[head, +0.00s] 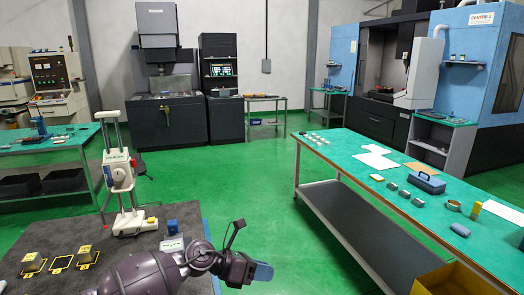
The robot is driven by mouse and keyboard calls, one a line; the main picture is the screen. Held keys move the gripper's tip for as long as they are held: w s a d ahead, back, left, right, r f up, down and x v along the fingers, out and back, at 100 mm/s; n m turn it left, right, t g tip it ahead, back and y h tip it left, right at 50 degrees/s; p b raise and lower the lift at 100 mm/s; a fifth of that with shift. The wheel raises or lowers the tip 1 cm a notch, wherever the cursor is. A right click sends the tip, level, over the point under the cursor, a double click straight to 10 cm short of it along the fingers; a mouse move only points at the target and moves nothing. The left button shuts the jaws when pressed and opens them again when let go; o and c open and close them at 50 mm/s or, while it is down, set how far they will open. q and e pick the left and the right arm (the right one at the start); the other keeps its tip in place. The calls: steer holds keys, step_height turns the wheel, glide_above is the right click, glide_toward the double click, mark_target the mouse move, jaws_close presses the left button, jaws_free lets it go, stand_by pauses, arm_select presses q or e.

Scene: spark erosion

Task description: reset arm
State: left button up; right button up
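My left arm comes in from the bottom left over the dark-topped table and reaches right. Its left gripper (262,271) is past the table's right edge, over the green floor, apart from any object. A blue-grey finger shows at its tip, seen side-on, so I cannot tell whether it is open or shut. I see nothing held in it. My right gripper is not in view.
The dark table (60,235) bears a white press-like stand (122,185), a blue-topped block (172,228) and small blocks in yellow frames. A green bench (350,150) with parts and a blue toolbox (427,182) stands right. Green floor (240,180) lies clear between.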

arm_select(q)
step_height(320, 180, up, 4)
steer(key=s+r+n+t+h, duration=0.1)
steer(key=s+n+t+h, duration=0.15)
steer(key=n+t, duration=0.85)
steer(key=s+a+f+n+t+y, duration=0.2)
steer(key=s+a+n+y, duration=0.1)
steer(key=a+n+y, duration=0.55)
steer(key=s+a+f+n+t+y, duration=0.15)
steer(key=a+n+y, duration=0.4)
steer(key=n, duration=0.65)
steer(key=s+a+f+n+g+y, duration=0.3)
steer(key=s+a+f+n+g, duration=0.4)
steer(key=s+a+n, duration=0.4)
steer(key=s+a+f+n+g, duration=0.1)
steer(key=s+n+g, duration=0.15)
steer(key=s, duration=0.65)
steer(key=s+a+f+n+g, duration=0.15)
steer(key=s+g, duration=0.25)
steer(key=s, duration=0.4)
steer(key=w+f+t+b, duration=0.3)
steer(key=f+t+b, duration=0.1)
steer(key=f, duration=0.6)
steer(key=w+f+m+t+h+b, duration=0.1)
steer(key=w+f+t+b, duration=0.1)
steer(key=f+b, duration=0.4)
step_height(320, 180, down, 5)
steer(key=shift+w+t, duration=0.4)
steer(key=shift+t, duration=0.5)
